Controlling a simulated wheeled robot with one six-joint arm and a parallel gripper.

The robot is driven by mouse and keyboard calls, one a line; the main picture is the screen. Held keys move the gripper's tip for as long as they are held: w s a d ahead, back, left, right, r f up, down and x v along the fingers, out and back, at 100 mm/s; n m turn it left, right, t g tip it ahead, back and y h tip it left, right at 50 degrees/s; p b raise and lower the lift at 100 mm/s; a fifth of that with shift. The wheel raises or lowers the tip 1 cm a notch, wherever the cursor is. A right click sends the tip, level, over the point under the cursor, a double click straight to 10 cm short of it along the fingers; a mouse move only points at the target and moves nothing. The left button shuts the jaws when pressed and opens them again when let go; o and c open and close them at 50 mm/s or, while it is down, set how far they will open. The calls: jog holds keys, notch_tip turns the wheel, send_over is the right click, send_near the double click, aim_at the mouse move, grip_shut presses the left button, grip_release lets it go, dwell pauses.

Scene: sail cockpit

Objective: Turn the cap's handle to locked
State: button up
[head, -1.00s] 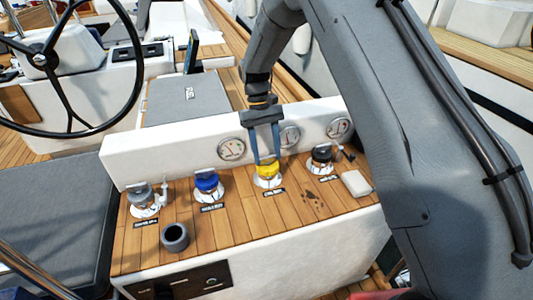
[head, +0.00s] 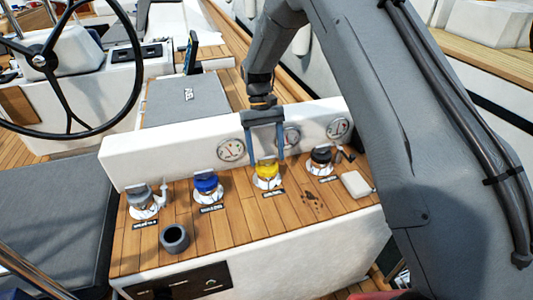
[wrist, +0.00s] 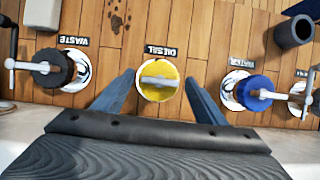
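The yellow cap (head: 267,170) sits in its white deck plate on the wooden console, at the label reading DIESEL. In the wrist view the yellow cap (wrist: 158,92) has a pale metal handle (wrist: 160,82) lying flat across its top, running left to right. My gripper (head: 267,161) is open above the cap, pointing down. In the wrist view its two fingers (wrist: 158,82) stand on either side of the cap, with visible gaps to it. Nothing is held.
A black cap (head: 321,155) and a blue cap (head: 206,183) flank the yellow one; a grey cap (head: 140,194) stands further left. A grey cup (head: 174,238) and a white block (head: 356,184) are on the console. A white panel with gauges (head: 230,149) rises behind.

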jog(key=shift+b+v, duration=1.05)
jog(key=shift+v, duration=2.85)
jog(key=shift+d, duration=0.1)
jog(key=s+d+m+t, duration=0.1)
jog(key=s+d+t, duration=0.1)
jog(key=s+d, duration=0.7)
jog(key=s+d+m+t+y, duration=0.1)
jog(key=s+d, duration=0.7)
jog(key=s, duration=0.9)
jog(key=shift+d+m+t, duration=0.4)
jog(key=shift+m+t, duration=0.1)
jog(key=shift+t, duration=0.4)
